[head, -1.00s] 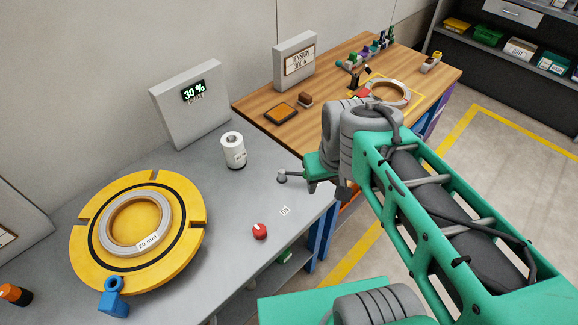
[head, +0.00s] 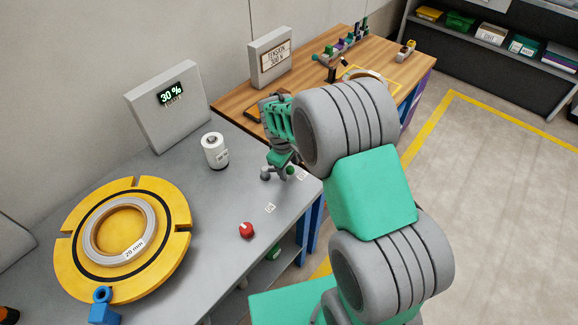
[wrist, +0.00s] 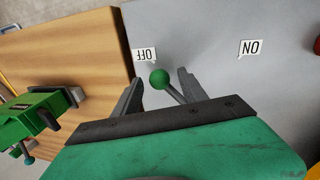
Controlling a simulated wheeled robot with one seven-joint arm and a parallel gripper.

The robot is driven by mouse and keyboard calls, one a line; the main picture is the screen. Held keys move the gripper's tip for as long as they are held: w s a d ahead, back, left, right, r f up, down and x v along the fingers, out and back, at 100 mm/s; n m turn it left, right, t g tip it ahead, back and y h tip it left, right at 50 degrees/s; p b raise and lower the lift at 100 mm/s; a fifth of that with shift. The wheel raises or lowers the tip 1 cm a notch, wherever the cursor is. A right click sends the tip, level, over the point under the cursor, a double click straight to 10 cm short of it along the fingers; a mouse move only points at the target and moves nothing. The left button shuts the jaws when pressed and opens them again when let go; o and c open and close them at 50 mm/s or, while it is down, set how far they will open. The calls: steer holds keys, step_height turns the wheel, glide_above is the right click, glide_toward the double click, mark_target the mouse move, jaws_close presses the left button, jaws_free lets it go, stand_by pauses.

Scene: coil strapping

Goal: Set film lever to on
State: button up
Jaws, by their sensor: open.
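The film lever has a green ball knob (wrist: 158,79) on a grey stem and stands beside the OFF label (wrist: 144,55). The ON label (wrist: 250,47) lies farther right in the wrist view. In the head view the lever's green ball (head: 290,170) shows at the grey table's right end, with the ON label (head: 270,208) nearer me. My gripper (wrist: 160,84) is open, with one finger on each side of the lever; it also shows in the head view (head: 278,172). I see gaps between the fingers and the ball. The lever's base is hidden by my gripper.
On the grey table (head: 205,250) are a red knob (head: 246,230), a white cylinder (head: 214,150), and a yellow turntable (head: 70,262) bearing a grey ring (head: 92,240). A 30 % display (head: 172,96) stands behind. A wooden bench (head: 225,104) adjoins on the far side.

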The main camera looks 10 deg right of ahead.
steer(key=shift+f, duration=0.1)
jaws_close()
stand_by(0.5)
steer(key=shift+w, duration=0.1)
stand_by(0.8)
